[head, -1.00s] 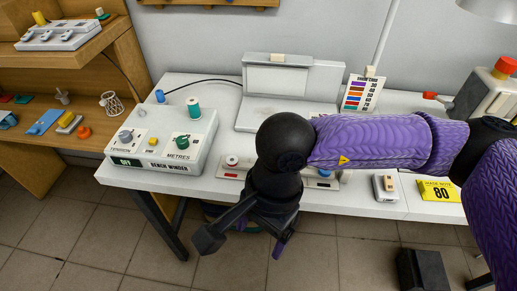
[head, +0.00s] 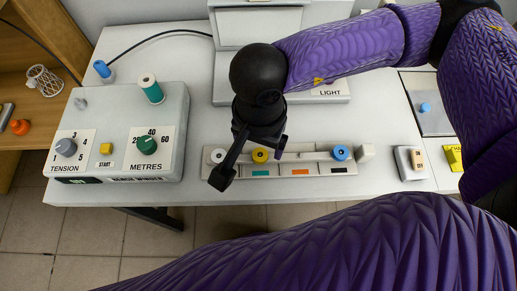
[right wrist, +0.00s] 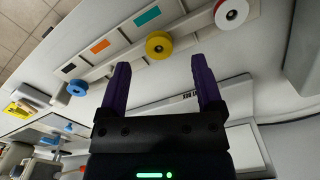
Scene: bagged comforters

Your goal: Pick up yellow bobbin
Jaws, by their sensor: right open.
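The yellow bobbin (head: 260,155) sits on a pale bobbin rack (head: 215,172) along the front of the white table, between a white-and-red bobbin (head: 218,156) on its left and a blue bobbin (head: 340,153) on its right. My left gripper is not in view.
The bench winder (head: 115,130) with dials and a teal spool (head: 151,88) stands at the left. A switch box (head: 411,162) and a yellow card (head: 453,157) lie at the right. A purple arm of mine crosses the foreground.

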